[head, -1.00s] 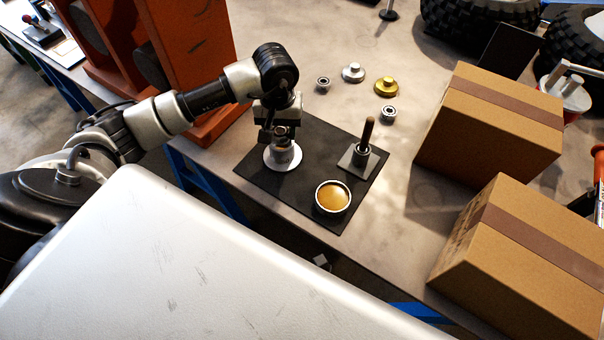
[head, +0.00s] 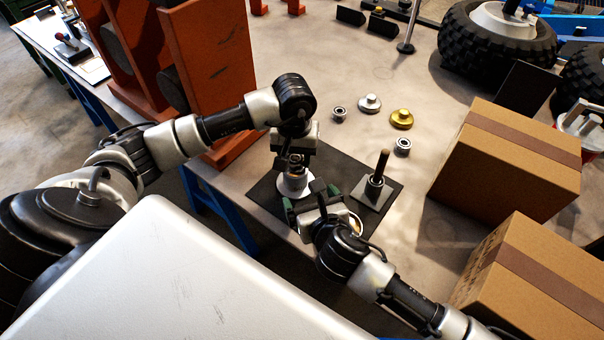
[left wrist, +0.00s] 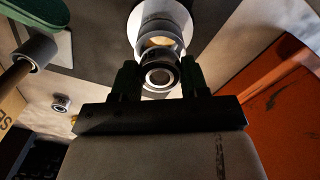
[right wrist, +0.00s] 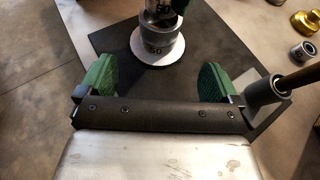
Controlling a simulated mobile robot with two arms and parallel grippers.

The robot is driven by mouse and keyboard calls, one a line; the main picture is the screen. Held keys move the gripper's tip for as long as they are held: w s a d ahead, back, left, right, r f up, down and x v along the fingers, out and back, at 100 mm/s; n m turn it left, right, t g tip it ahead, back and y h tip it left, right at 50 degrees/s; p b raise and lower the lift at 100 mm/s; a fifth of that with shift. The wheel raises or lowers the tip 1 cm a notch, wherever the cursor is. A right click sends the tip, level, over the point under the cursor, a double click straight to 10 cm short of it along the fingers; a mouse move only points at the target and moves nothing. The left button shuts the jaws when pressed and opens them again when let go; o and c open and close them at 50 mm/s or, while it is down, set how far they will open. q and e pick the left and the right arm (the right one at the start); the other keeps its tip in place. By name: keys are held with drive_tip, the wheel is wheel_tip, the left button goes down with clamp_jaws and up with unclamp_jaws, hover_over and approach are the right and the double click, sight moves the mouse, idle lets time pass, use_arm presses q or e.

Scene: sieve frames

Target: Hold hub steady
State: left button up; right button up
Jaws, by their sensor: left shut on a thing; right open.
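My left gripper (head: 295,160) is above the hub, shut on a small metal ring-shaped part (left wrist: 159,76). This part is right over the hub's top; I cannot tell whether they touch. My right gripper (head: 312,198) is open and empty at the hub's near side. Its green fingers (right wrist: 157,82) are spread apart, with the hub beyond them.
A wooden-handled post on a square base (head: 374,194) stands close right of my right gripper. Bearings, a silver knob (head: 369,103) and a gold knob (head: 401,119) lie behind. Cardboard boxes (head: 508,160) stand right.

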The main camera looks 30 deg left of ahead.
sight(299, 182)
drive_tip(key=x, duration=0.9)
drive_tip(key=shift+w+a+f, duration=0.1)
drive_tip(key=shift+a+f, duration=0.15)
drive_tip(key=shift+a, duration=0.05)
drive_tip(key=c, duration=1.3)
drive_tip(key=c, duration=0.3)
idle(0.5)
